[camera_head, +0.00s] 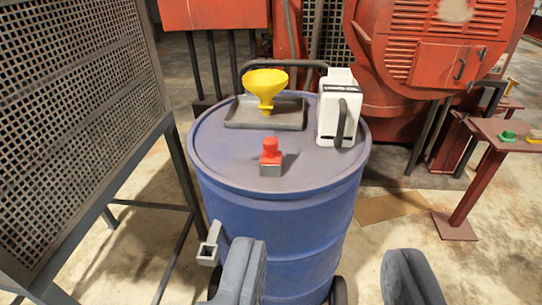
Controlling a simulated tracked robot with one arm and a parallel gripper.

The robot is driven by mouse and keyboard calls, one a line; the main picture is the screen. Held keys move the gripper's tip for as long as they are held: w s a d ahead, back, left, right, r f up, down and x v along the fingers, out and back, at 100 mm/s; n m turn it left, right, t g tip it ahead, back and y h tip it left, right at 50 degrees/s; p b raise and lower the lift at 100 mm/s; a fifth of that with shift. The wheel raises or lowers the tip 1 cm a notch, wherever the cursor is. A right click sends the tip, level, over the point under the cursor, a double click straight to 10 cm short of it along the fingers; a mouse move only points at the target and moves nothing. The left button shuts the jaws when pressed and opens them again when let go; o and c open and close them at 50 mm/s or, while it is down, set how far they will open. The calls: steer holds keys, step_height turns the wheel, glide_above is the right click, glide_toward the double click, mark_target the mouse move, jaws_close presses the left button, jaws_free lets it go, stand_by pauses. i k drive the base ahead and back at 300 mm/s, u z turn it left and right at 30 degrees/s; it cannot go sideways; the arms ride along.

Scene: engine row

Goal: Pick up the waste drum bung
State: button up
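The blue waste drum (285,213) stands upright in the middle of the view. My gripper (325,255) is open, with its two dark grey fingers wide apart at the bottom of the picture. Nothing shows between the fingers except the drum's side and floor. The fingers appear lower in the picture than the red piece and apart from it.
A yellow funnel (265,87) stands in a dark tray (245,123) on the lid. A white jug (336,101) stands at the lid's right. A mesh panel (75,110) is at left, red machinery (430,60) behind. A red stand (482,150) is at right.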

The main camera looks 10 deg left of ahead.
mark_target(269, 155)
steer(key=k, duration=0.45)
steer(key=u, duration=0.4)
steer(key=i, duration=1.3)
steer(key=u, duration=0.15)
